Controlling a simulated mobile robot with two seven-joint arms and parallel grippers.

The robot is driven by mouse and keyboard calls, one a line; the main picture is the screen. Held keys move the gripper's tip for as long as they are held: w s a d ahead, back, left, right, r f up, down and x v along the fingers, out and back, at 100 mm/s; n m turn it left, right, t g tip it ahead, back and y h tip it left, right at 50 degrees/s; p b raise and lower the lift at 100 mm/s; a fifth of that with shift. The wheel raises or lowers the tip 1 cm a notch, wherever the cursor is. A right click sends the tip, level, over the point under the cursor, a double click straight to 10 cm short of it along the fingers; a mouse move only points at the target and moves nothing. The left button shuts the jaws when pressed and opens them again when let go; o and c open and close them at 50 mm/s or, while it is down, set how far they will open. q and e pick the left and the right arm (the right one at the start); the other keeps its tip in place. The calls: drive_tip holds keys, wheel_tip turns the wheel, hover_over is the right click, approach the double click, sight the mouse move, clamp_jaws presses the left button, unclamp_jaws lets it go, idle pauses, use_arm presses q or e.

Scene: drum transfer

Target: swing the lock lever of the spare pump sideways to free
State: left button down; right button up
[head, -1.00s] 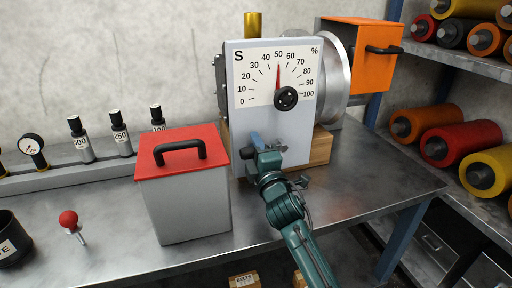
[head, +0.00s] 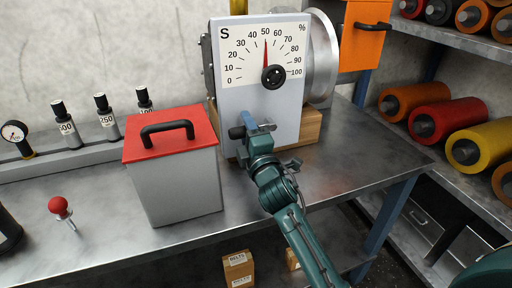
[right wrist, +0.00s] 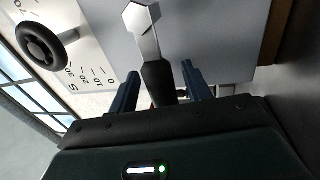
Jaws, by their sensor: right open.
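The spare pump has a pale front plate (head: 284,112) with a dial reading S, 0 to 100 %. Its red pointer stands near 50, above a black knob (head: 273,77). The lock lever (right wrist: 152,45) shows in the right wrist view as a bright metal arm with a hexagonal head and a black grip. My right gripper (right wrist: 159,88) is open, with one blue finger on each side of the black grip. In the head view my right gripper (head: 258,128) is at the lower part of the plate and hides most of the lever. My left gripper is not in view.
A grey box (head: 177,185) with a red lid and black handle stands left of the pump. A red ball knob (head: 59,206) is farther left. An orange box (head: 365,32) is behind right, and a shelf of coloured rollers (head: 446,118) stands right. The bench front is clear.

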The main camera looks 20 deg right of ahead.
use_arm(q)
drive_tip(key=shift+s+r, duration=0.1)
use_arm(e)
drive_tip(key=s+f, duration=0.2)
drive_tip(key=s, duration=0.9)
drive_tip(key=shift+s+d, duration=0.2)
drive_tip(key=shift+s, duration=0.05)
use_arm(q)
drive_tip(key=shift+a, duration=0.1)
